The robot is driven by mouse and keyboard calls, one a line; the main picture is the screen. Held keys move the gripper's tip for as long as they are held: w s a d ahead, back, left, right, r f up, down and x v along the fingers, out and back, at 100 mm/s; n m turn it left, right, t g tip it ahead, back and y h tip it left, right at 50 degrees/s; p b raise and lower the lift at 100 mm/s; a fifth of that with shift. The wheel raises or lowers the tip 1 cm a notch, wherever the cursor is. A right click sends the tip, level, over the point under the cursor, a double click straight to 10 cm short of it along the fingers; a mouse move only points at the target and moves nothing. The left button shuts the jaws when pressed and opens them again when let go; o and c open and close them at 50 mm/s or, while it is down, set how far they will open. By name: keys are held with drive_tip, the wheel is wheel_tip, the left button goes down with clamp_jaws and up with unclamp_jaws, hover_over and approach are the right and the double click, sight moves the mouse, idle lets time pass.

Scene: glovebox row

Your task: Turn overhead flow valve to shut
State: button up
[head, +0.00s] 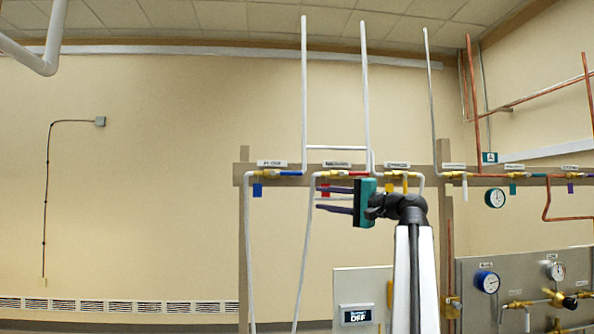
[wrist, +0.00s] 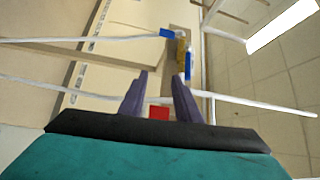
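A row of brass valves with coloured handles and hanging tags runs along an overhead rail (head: 240,180); I cannot read which label says flow. The blue-handled valve (head: 268,173) is at the left; it also shows in the wrist view (wrist: 181,50). The red-handled valve (head: 333,174) is right of it, with a red tag (head: 325,187). My gripper (head: 322,199), teal with purple fingers, points left just below the red-handled valve. Its fingers are apart. In the wrist view, a red piece (wrist: 158,113) shows between the fingers (wrist: 164,75); contact is unclear.
Yellow-tagged valves (head: 397,175) lie behind and above my wrist. White pipes (head: 304,100) rise from the rail, and others hang below it. A grey panel with gauges (head: 487,282) stands at lower right. A box reading OFF (head: 357,315) sits below.

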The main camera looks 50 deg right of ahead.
sight(295, 174)
drive_tip(key=s+r, duration=0.3)
drive_tip(key=r, duration=0.2)
drive_tip(key=shift+s+a+r+t+h, duration=0.3)
drive_tip(key=shift+s+r, duration=0.1)
drive_tip(key=shift+w+p, duration=0.15)
drive_tip(key=shift+p, duration=0.15)
drive_tip(key=w+p, duration=0.1)
drive_tip(key=w, duration=0.3)
drive_tip(key=w+r+p, duration=0.1)
drive_tip(key=w+p, duration=0.1)
drive_tip(key=w, duration=0.2)
drive_tip(key=w+a+r+p, duration=0.1)
drive_tip(key=w+p, duration=0.1)
drive_tip(key=w, duration=0.2)
drive_tip(key=shift+w, duration=0.1)
drive_tip(key=shift+w+a+f+p, duration=0.1)
drive_tip(key=shift+w+p, duration=0.35)
drive_tip(key=shift+w, duration=0.15)
clamp_jaws()
